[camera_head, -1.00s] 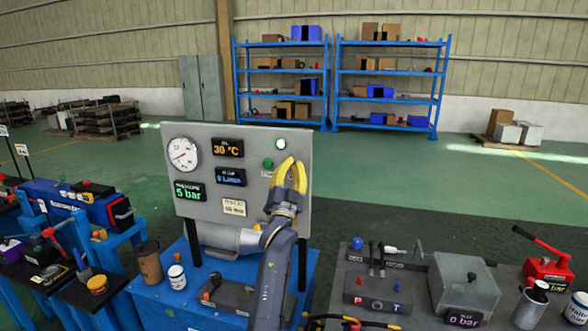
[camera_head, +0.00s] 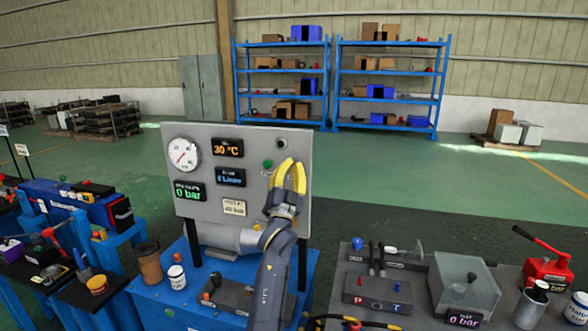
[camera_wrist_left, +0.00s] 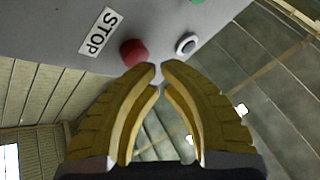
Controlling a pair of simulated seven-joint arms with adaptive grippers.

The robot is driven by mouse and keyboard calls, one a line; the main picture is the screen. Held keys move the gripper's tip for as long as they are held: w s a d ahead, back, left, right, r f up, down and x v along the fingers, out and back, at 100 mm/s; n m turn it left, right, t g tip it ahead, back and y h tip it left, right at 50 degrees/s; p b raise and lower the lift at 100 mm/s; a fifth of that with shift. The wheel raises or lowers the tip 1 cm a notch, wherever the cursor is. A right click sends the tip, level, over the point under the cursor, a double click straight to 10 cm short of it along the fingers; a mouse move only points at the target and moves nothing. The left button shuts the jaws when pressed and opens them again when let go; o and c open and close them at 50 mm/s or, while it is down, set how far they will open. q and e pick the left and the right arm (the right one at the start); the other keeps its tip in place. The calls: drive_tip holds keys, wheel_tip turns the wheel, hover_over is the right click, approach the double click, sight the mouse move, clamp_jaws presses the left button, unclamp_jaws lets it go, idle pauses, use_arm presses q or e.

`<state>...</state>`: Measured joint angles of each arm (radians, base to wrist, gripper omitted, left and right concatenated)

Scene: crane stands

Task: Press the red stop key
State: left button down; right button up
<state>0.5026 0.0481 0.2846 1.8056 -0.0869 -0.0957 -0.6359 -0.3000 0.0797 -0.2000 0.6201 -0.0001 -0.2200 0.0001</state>
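The red stop key (camera_wrist_left: 133,52) is a round red button on the grey panel (camera_head: 240,140), beside a white STOP label (camera_wrist_left: 101,31) in the left wrist view. In the head view my gripper hides it. My left gripper (camera_head: 291,162) has curved yellow fingers drawn together, tips nearly meeting, with nothing between them. Its tips (camera_wrist_left: 159,66) lie right at the key's edge in the left wrist view; I cannot tell whether they touch it. The pressure display (camera_head: 189,191) reads 0 bar, and the upper lamp (camera_head: 281,143) is dark. My right gripper is out of view.
A green button (camera_head: 268,163) sits left of my gripper on the panel. A brown cup (camera_head: 149,263) and white jar (camera_head: 177,277) stand on the blue bench. A bench with a grey box (camera_head: 463,284) and red hand pump (camera_head: 548,268) is at right.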

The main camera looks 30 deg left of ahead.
use_arm(q)
drive_tip(key=shift+s+d, duration=0.1)
drive_tip(key=shift+s, duration=0.3)
drive_tip(key=shift+s+d, duration=0.25)
drive_tip(key=shift+s, duration=0.55)
drive_tip(key=shift+s+d, duration=0.2)
drive_tip(key=shift+s, duration=0.6)
drive_tip(key=shift+s+d, duration=0.25)
drive_tip(key=shift+s, duration=0.55)
